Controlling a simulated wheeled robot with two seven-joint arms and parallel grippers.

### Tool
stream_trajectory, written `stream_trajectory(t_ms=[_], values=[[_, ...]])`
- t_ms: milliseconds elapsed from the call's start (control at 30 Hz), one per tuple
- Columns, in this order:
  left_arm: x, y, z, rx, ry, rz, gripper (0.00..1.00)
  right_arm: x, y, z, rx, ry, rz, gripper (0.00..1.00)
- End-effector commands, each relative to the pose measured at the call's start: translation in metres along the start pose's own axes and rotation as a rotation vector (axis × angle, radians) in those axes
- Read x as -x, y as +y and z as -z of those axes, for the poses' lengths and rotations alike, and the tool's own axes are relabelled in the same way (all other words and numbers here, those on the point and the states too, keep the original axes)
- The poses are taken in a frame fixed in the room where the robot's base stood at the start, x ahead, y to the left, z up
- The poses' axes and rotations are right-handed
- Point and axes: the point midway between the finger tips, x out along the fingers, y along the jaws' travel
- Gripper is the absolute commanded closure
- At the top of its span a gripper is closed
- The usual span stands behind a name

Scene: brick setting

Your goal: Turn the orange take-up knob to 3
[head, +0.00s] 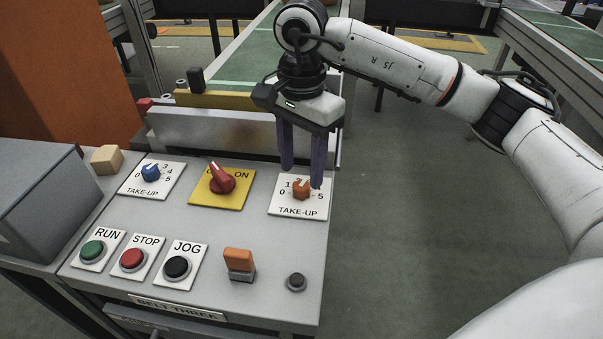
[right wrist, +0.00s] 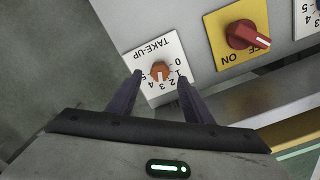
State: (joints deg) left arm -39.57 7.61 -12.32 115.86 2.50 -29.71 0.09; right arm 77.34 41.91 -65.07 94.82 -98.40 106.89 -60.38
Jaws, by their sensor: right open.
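The orange take-up knob (head: 301,190) sits on a white dial plate (head: 284,209) at the right of the sloped panel. The plate is marked 0 to 5 and TAKE-UP. The knob shows upside down in the right wrist view (right wrist: 160,70); I cannot tell for sure which number it points to. My right gripper (head: 302,177) points down over the plate, jaws open. In the right wrist view, its fingertips (right wrist: 160,77) stand apart on either side of the knob, with gaps; I see no contact. My left gripper is out of view.
A blue take-up knob (head: 150,173) and a red knob (head: 222,179) on a yellow plate are left of the orange one. RUN, STOP and JOG buttons, an orange rocker (head: 239,260) and a small dark button (head: 296,282) lie nearer. A metal rail (head: 215,135) stands behind.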

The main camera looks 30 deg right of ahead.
Motion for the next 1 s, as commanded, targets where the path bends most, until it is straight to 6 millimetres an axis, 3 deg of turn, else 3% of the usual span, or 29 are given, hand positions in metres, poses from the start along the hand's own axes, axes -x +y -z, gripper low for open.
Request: stream_trajectory(t_ms=[200,400,1000], values=[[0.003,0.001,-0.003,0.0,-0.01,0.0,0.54,0.046,-0.001,0.0,0.0,0.001,0.004,0.54],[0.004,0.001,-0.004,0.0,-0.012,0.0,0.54,0.067,-0.001,0.0,-0.001,0.0,0.001,0.54],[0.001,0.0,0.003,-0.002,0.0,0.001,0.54,0.071,0.0,0.0,-0.001,0.0,0.0,0.54]])
